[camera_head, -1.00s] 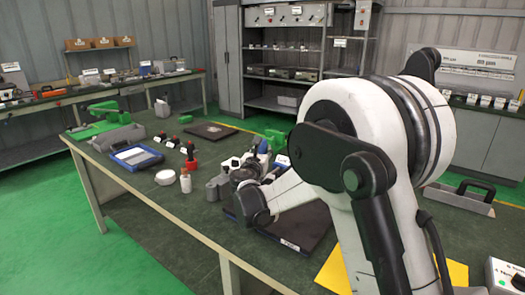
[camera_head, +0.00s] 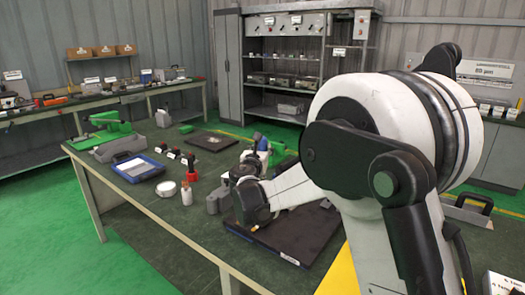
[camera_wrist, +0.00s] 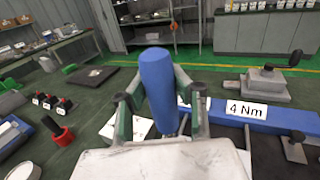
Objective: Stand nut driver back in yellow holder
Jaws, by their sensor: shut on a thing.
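The nut driver shows as an upright blue cylindrical handle (camera_wrist: 160,82) in the wrist view. My gripper (camera_wrist: 158,112) is shut on it, with one dark-tipped finger on each side. Its lower end is hidden by the fingers and my gripper body. In the head view the blue handle (camera_head: 263,143) rises just beyond my gripper, which is mostly hidden by my arm. I cannot make out a yellow holder in either view. A flat yellow surface (camera_head: 338,277) lies partly behind my arm.
A blue block labelled 4 Nm (camera_wrist: 262,116) is right of the handle in the wrist view. A red cup with a black-handled tool (camera_head: 191,167), a white bottle (camera_head: 186,193) and a blue tray (camera_head: 138,167) stand left. A dark board (camera_head: 288,235) lies under my arm.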

